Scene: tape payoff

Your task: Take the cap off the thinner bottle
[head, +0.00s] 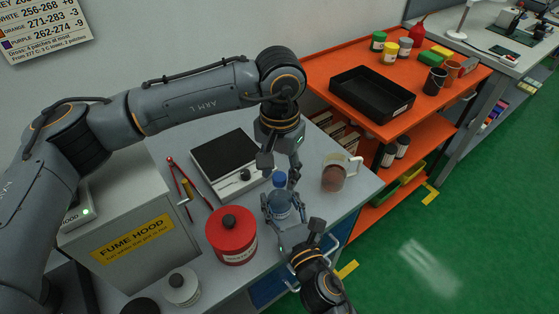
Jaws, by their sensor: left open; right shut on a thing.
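The thinner bottle (281,207) is small, clear and bluish, and stands upright near the front edge of the grey bench. Its blue cap (279,181) is at the top of the bottle. My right gripper (284,212) reaches in from the bottom and is shut on the bottle's body. My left gripper (280,170) points down from above, open, with its fingers close over the cap. I cannot tell whether they touch it. The fingers hide parts of the bottle.
A red tin (231,238) stands just left of the bottle. A scale (232,163), red-handled tool (181,187) and glass beaker with brown contents (335,176) are nearby. A fume hood (130,235) is at left. An orange shelf (325,62) holds a black tray (372,97).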

